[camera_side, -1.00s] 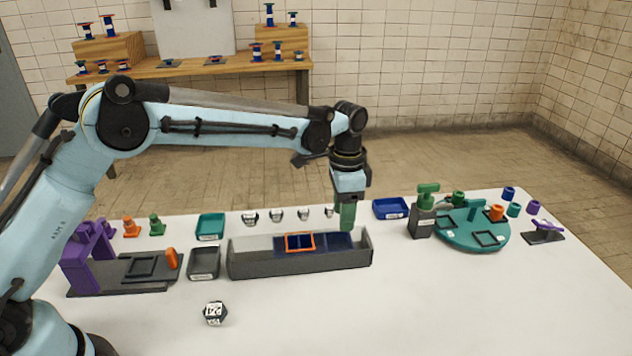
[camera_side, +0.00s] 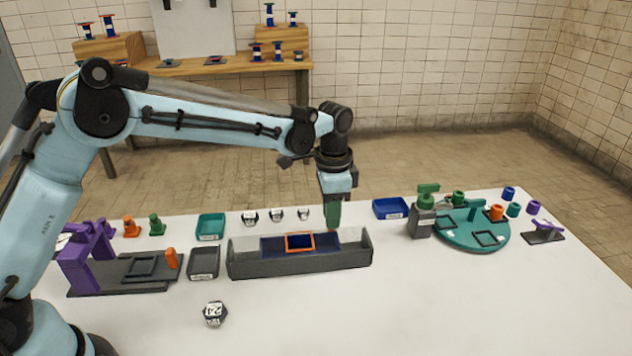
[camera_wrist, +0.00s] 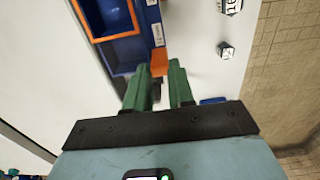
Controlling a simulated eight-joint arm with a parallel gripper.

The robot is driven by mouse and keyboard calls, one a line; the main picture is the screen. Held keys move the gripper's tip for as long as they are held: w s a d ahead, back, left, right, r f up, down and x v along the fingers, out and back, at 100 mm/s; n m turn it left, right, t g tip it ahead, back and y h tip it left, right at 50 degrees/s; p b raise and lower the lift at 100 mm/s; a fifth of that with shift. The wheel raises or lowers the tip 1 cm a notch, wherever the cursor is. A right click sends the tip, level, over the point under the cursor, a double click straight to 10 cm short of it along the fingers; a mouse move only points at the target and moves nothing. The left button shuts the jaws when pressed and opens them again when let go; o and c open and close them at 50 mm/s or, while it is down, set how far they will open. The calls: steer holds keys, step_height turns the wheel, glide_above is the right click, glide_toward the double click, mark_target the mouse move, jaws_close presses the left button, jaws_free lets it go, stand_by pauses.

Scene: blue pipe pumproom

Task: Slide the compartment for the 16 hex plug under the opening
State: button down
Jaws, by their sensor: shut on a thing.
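A blue sliding tray (camera_side: 327,248) with compartments sits inside a long grey trough (camera_side: 300,266). An orange square frame (camera_side: 300,249), the opening, lies over the tray's middle; the wrist view shows its corner (camera_wrist: 116,37) over a blue compartment. My gripper (camera_side: 333,222) is at the tray's right part. In the wrist view my green fingers (camera_wrist: 160,80) are shut on an orange tab (camera_wrist: 159,61) at the tray's edge. Small white labels (camera_wrist: 157,34) run along that edge; I cannot read them all. A hex plug (camera_side: 215,313) lies on the table in front; its number is unclear.
Several hex plugs (camera_side: 277,215) stand behind the trough. A grey bin (camera_side: 204,262) and a purple fixture (camera_side: 84,258) are on the left.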

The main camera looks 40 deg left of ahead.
steer(key=c, duration=1)
jaws_free()
steer(key=shift+o, duration=0.2)
steer(key=shift+r, duration=0.15)
step_height(320, 180, up, 12)
steer(key=s+a+r+n+t, duration=0.35)
steer(key=s+a, duration=0.25)
steer(key=s, duration=0.3)
steer(key=s+a+f+n+t, duration=0.2)
steer(key=s+f, duration=0.2)
steer(key=s, duration=0.1)
steer(key=s+a+f+n+t, duration=0.1)
steer(key=s+a+f+n, duration=0.1)
steer(key=s, duration=0.4)
steer(key=shift+s+a+f+n+t, duration=0.25)
steer(key=shift+f+n+t, duration=0.1)
steer(key=shift+f+n, duration=0.5)
